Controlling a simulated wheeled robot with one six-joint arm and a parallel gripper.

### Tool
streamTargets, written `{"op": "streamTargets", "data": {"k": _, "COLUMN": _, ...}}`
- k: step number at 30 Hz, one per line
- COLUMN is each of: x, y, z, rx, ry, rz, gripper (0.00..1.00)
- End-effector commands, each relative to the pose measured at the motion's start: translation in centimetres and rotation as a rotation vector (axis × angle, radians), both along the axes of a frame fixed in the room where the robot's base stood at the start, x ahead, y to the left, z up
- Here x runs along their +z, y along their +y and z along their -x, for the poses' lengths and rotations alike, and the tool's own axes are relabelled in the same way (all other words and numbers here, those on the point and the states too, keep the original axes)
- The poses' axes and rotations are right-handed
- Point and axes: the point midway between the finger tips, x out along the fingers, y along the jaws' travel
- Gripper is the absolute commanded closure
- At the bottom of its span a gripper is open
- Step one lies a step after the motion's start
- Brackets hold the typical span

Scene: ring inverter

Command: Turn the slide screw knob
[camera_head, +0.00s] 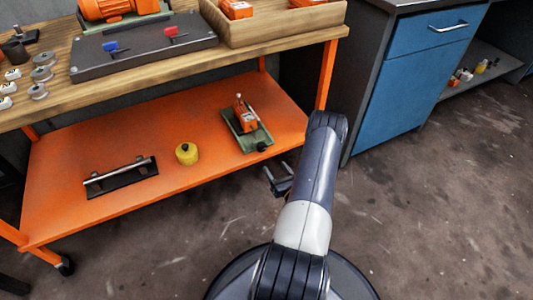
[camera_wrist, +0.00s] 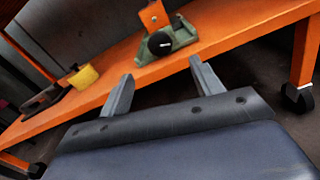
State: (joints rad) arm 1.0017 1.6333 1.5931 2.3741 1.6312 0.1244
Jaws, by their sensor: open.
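The slide screw knob is a round black knob (camera_wrist: 159,43) with a light mark on its face, at the near end of a green slide base (camera_wrist: 183,35). In the head view the knob (camera_head: 263,145) is small at the front end of the green slide (camera_head: 240,133). An orange block (camera_head: 245,117) sits on the slide. The slide rests on the orange lower shelf. My gripper (camera_wrist: 160,88) is open and empty, its two fingers apart and pointing toward the shelf, short of the knob. In the head view my gripper (camera_head: 278,180) is just in front of the shelf edge, partly hidden by my arm.
On the orange shelf (camera_head: 80,205) are a yellow cylinder (camera_head: 187,153) and a black fixture with a rod (camera_head: 120,177), left of the slide. The wooden worktop (camera_head: 190,70) lies above the shelf. An orange table leg (camera_head: 327,75) and a blue cabinet (camera_head: 405,100) stand to the right.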

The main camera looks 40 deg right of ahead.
Motion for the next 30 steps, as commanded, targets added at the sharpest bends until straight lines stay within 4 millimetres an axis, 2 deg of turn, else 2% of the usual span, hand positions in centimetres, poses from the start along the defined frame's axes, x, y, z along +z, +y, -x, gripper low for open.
{"op": "streamTargets", "data": {"k": 4, "x": 0.0, "y": 0.0, "z": -0.2, "rx": 0.001, "ry": 0.019, "rz": 0.086, "gripper": 0.38}}
{"op": "streamTargets", "data": {"k": 8, "x": -0.1, "y": -0.3, "z": -1.4, "rx": 0.003, "ry": 0.02, "rz": 0.099, "gripper": 0.38}}
{"op": "streamTargets", "data": {"k": 21, "x": -0.1, "y": -2.1, "z": -8.9, "rx": 0.003, "ry": 0.02, "rz": 0.095, "gripper": 0.38}}
{"op": "streamTargets", "data": {"k": 25, "x": -0.1, "y": -2.4, "z": -10.0, "rx": 0.001, "ry": 0.021, "rz": 0.094, "gripper": 0.38}}
{"op": "streamTargets", "data": {"k": 30, "x": 0.0, "y": -2.5, "z": -10.5, "rx": 0.0, "ry": 0.02, "rz": 0.093, "gripper": 0.38}}
